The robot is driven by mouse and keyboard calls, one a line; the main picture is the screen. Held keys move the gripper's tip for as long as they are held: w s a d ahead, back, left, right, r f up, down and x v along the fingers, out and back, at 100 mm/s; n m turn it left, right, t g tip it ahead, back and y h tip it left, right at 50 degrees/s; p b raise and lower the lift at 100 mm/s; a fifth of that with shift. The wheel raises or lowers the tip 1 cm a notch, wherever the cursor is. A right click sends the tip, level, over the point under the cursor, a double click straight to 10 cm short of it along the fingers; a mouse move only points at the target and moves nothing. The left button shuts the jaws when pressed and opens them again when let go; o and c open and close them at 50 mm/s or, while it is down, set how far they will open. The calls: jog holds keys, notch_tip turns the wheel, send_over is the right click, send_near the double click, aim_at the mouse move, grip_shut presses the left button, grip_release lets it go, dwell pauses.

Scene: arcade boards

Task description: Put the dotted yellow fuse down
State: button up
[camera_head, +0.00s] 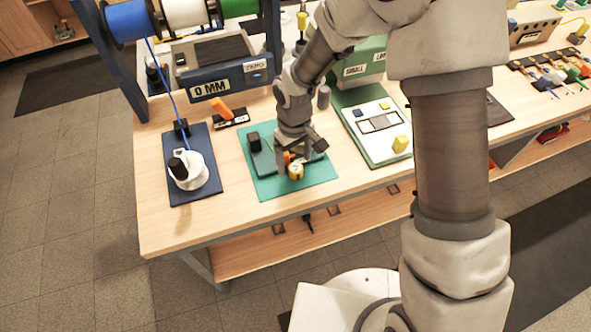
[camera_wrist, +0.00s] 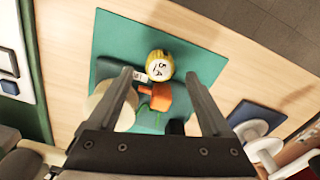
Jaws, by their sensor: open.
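A round yellow piece with dark marks on its pale face, which I take for the dotted yellow fuse, is on the teal mat (camera_head: 265,188). It shows in the head view (camera_head: 296,172) and in the wrist view (camera_wrist: 159,66). My gripper (camera_head: 293,157) is low over the mat, fingers pointing down. In the wrist view my gripper (camera_wrist: 158,76) has its fingers wide apart, with nothing clamped between them. The yellow piece lies near the line between the fingertips, and I cannot tell if it touches one. An orange part (camera_wrist: 155,97) shows just nearer, between the fingers.
A dark block (camera_head: 254,141) stands at the mat's back left. A blue mat (camera_head: 205,166) with a white piece lies left. A white board (camera_head: 378,128) with a yellow block (camera_head: 401,144) lies right. The front table strip is clear.

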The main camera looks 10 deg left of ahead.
aim_at(295, 167)
jog(key=shift+f, duration=1.95)
jog(key=shift+c, duration=0.2)
grip_shut()
jog(key=shift+r, duration=0.1)
